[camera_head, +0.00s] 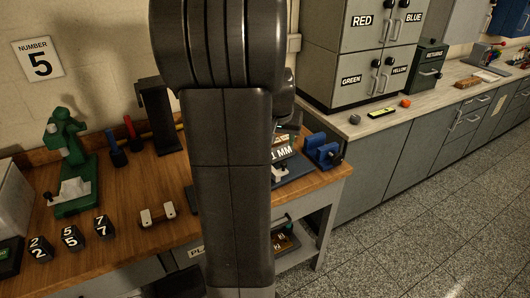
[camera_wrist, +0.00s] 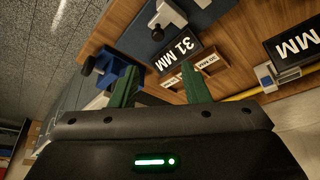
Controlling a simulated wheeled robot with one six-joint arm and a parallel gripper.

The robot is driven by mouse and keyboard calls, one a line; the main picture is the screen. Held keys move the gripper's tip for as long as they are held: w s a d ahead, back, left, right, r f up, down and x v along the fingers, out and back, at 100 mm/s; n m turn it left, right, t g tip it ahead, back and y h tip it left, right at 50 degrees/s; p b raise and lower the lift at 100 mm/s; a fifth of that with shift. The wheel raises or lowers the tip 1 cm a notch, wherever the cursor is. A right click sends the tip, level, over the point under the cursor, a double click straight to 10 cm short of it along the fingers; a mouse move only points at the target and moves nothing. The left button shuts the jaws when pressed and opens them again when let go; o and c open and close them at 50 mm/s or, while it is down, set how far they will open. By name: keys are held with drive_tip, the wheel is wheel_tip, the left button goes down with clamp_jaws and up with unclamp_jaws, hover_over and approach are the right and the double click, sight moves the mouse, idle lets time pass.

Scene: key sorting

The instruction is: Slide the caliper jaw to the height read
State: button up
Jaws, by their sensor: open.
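My gripper (camera_wrist: 160,78) shows in the wrist view with its two green fingers apart and nothing seen between them. Beyond the fingers is a black plate reading "31 MM" (camera_wrist: 182,50), with small white labels beside it. A metal jaw-like slider (camera_wrist: 266,78) sits by a yellow bar (camera_wrist: 246,95) at the right, apart from my fingers; it may be the caliper. A white piece with a dark knob (camera_wrist: 166,14) stands on a blue-grey mat (camera_wrist: 205,14). In the head view my arm hides the gripper and much of the bench middle.
A blue clamp-like block (camera_head: 324,149) stands at the bench's right end, and near my left finger in the wrist view. Number blocks (camera_head: 70,237), a green press (camera_head: 75,165) and a white-ended holder (camera_head: 157,214) are on the left. Marked cabinets (camera_head: 365,50) stand behind.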

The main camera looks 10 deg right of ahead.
sight(284, 162)
drive_tip(key=x, duration=1.3)
drive_tip(key=shift+d+f, duration=0.2)
drive_tip(key=shift+f, duration=0.1)
drive_tip(key=c, duration=0.7)
